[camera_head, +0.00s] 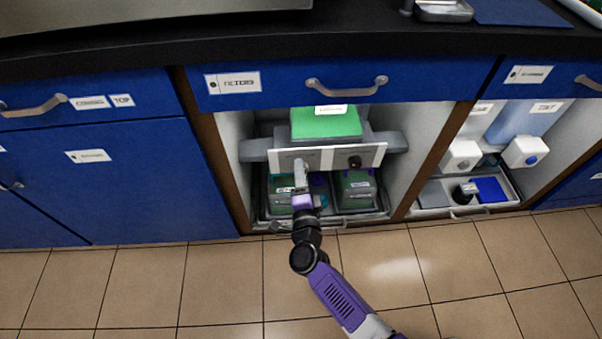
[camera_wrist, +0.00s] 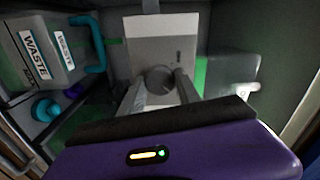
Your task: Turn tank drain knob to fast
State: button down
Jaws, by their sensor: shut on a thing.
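My gripper (camera_head: 300,178) reaches into the open cabinet bay and stands in front of the left half of the white control panel (camera_head: 325,159). In the wrist view, a round grey knob (camera_wrist: 158,78) on the pale panel (camera_wrist: 163,49) sits between the two fingers of my gripper (camera_wrist: 160,86), which are shut on it. The gripper hides this knob in the head view. A second, black knob (camera_head: 354,162) shows on the right half of the panel, clear of the gripper. The knob's setting marks are too small to read.
Labelled waste containers (camera_wrist: 38,58) and a teal pipe (camera_wrist: 92,42) stand left of my gripper in the wrist view. Green-sided containers (camera_head: 356,188) sit in a tray below the panel. Bay walls and a blue drawer (camera_head: 280,84) bound the space; the tiled floor (camera_head: 215,285) is clear.

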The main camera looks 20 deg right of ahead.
jog(key=c, duration=0.9)
grip_release()
jog(key=shift+o, duration=0.2)
jog(key=p+v, duration=0.2)
jog(key=v, duration=0.6)
jog(key=shift+p, duration=0.35)
jog(key=shift+w, duration=0.1)
